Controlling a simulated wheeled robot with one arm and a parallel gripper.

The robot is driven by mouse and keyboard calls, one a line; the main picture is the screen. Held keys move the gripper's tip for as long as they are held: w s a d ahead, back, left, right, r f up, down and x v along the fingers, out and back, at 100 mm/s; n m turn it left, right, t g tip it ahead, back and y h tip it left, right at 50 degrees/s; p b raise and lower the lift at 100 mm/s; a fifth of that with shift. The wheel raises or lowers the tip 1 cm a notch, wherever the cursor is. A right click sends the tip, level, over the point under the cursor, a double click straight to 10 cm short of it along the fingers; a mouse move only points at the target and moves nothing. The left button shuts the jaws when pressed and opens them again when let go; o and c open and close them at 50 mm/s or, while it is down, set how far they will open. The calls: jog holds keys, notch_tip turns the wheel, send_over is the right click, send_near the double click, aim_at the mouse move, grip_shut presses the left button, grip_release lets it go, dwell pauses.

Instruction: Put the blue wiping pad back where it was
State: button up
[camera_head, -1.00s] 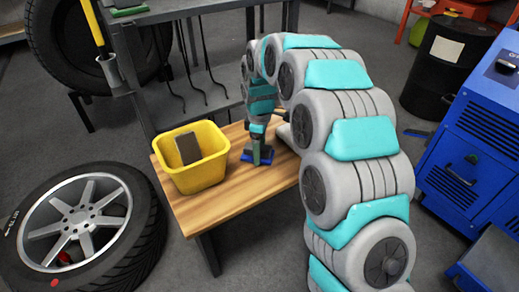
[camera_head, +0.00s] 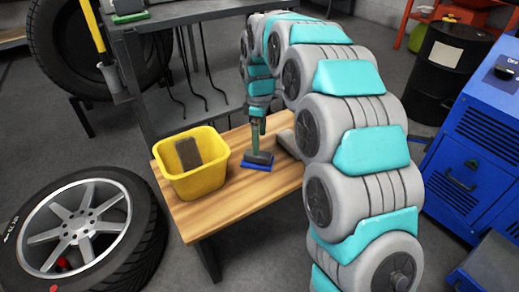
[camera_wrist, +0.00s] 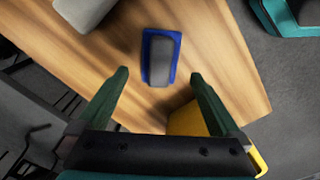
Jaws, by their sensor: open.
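The blue wiping pad (camera_head: 257,161), with a dark grey back, lies flat on the wooden table to the right of the yellow bin. In the wrist view the pad (camera_wrist: 160,58) lies beyond my open fingertips, roughly centred between them. My gripper (camera_head: 257,133) is above the pad in the head view, and nothing is between its green fingers. In the wrist view my gripper's fingers (camera_wrist: 158,75) are spread apart with wood showing between them.
The wooden table (camera_head: 235,199) holds a yellow bin (camera_head: 200,178) with a dark block (camera_head: 188,153) inside. A grey object (camera_wrist: 85,12) is at the table's upper left in the wrist view. A wheel (camera_head: 80,230) lies left, and a blue cabinet (camera_head: 475,150) stands right.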

jog(key=shift+r, duration=2.25)
jog(key=shift+s, duration=0.1)
jog(key=s+d+r+m, duration=0.35)
jog(key=s+d, duration=0.35)
jog(key=s, duration=0.4)
jog(key=s+d+f+m, duration=0.2)
jog(key=s+d+m, duration=0.1)
jog(key=s, duration=0.7)
jog(key=s+d+f+m+g, duration=0.1)
jog(key=s+m, duration=0.4)
jog(key=s, duration=0.5)
jog(key=s+d+f+m, duration=0.3)
jog(key=s+d, duration=0.3)
jog(key=s, duration=0.4)
jog(key=shift+f+m+g, duration=0.15)
jog(key=shift+m+g, duration=0.25)
jog(key=shift+m, duration=0.25)
